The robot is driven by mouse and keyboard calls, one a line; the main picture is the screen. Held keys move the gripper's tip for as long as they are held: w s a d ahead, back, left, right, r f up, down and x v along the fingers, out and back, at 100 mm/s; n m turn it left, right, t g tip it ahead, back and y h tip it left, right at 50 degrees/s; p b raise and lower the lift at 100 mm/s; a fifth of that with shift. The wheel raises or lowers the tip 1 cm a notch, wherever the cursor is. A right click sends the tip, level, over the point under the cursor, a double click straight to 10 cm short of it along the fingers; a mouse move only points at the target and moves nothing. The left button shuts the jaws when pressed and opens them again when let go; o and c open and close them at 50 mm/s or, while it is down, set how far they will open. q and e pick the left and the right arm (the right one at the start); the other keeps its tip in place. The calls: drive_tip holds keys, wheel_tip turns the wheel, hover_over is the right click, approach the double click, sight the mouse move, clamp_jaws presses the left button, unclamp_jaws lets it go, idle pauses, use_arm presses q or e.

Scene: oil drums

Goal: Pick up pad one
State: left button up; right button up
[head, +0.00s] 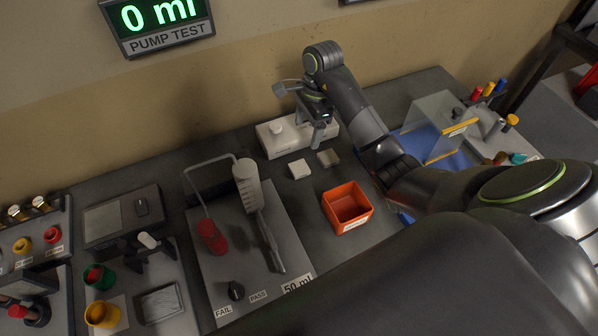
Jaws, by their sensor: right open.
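Two small square pads lie on the dark bench: a pale one (299,169) and a greyer one (327,158) to its right. I cannot tell which is pad one. Both lie in front of a long white box (270,143) with a round white knob on top and a label on its front. My right gripper (305,117) is open, above and behind the pads, over the right part of the white box. It is apart from both pads, and I see nothing between its fingers. My left gripper is not in view.
An orange bin (347,207) stands in front of the pads. The pump test board (220,290), with a white cylinder and red cup, is to the left. A clear box (436,122) stands on a blue mat to the right. My right arm covers the right foreground.

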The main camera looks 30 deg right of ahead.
drive_tip(key=b, duration=0.5)
approach(300, 167)
drive_tip(key=f+b, duration=0.2)
drive_tip(key=shift+w+a+f, duration=0.25)
drive_tip(key=shift+a+f, duration=0.1)
drive_tip(key=shift+f, duration=0.05)
drive_tip(key=shift+a+f+b, duration=0.1)
drive_tip(key=shift+f+b, duration=0.45)
drive_tip(key=shift+b, duration=0.1)
drive_tip(key=shift+s+f+b, duration=0.1)
drive_tip(key=shift+f+b, duration=0.35)
drive_tip(key=shift+f, duration=0.05)
drive_tip(key=f+p, duration=0.1)
drive_tip(key=f, duration=0.1)
drive_tip(key=shift+s+a+f+p, duration=0.1)
drive_tip(key=shift+a+f+p, duration=0.2)
drive_tip(key=shift+f+p, duration=0.1)
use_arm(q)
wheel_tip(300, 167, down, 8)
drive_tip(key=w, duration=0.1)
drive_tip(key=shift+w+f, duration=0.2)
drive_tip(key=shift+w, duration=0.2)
use_arm(e)
drive_tip(key=shift+f, duration=0.35)
drive_tip(key=shift+c, duration=0.3)
drive_tip(key=c, duration=1)
